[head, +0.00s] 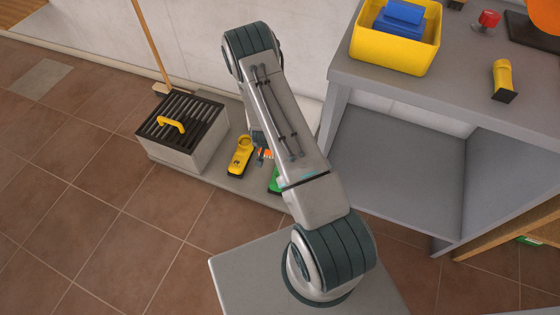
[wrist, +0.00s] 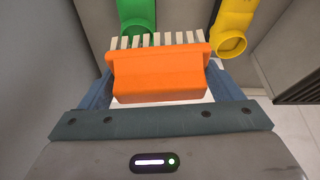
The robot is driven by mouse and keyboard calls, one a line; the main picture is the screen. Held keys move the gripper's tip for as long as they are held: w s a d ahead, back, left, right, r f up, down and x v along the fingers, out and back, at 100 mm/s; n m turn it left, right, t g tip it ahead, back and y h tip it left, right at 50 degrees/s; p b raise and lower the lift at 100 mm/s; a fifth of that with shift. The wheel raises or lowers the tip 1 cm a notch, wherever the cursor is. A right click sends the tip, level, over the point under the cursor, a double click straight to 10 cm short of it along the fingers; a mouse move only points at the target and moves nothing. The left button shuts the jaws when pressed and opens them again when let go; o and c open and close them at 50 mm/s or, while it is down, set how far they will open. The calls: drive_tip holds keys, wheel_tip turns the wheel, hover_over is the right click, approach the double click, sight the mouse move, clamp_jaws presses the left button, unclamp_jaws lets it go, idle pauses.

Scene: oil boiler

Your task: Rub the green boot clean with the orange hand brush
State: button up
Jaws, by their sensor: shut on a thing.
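My gripper (wrist: 158,88) is shut on the orange hand brush (wrist: 160,72), with one finger at each side of its block. The pale bristles point away from me, towards the boots. The green boot (wrist: 138,14) is just beyond the bristles, left of centre in the wrist view; I cannot tell whether they touch it. In the head view only a small part of the green boot (head: 274,183) shows beside my arm. My arm hides most of the brush and the gripper there.
A yellow boot (head: 239,158) stands left of the green one on a low grey platform (head: 226,180). A grey box with a black slatted top (head: 199,118) is farther left, a broom (head: 151,45) behind it. A grey workbench (head: 455,95) stands right. Open tiled floor lies left.

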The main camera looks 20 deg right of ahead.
drive_tip(key=s+d+f+m+p, duration=0.1)
drive_tip(key=s+f+m, duration=0.1)
drive_tip(key=s+f, duration=0.2)
wheel_tip(320, 180, down, 4)
drive_tip(key=shift+d+r+h, duration=0.25)
drive_tip(key=shift+d+h, duration=0.05)
drive_tip(key=shift+d, duration=0.05)
drive_tip(key=shift+f, duration=0.1)
drive_tip(key=shift+f+b, duration=2.15)
drive_tip(key=shift+f, duration=0.05)
drive_tip(key=shift+f+b, duration=0.8)
drive_tip(key=shift+s+a, duration=0.1)
drive_tip(key=shift+s, duration=0.05)
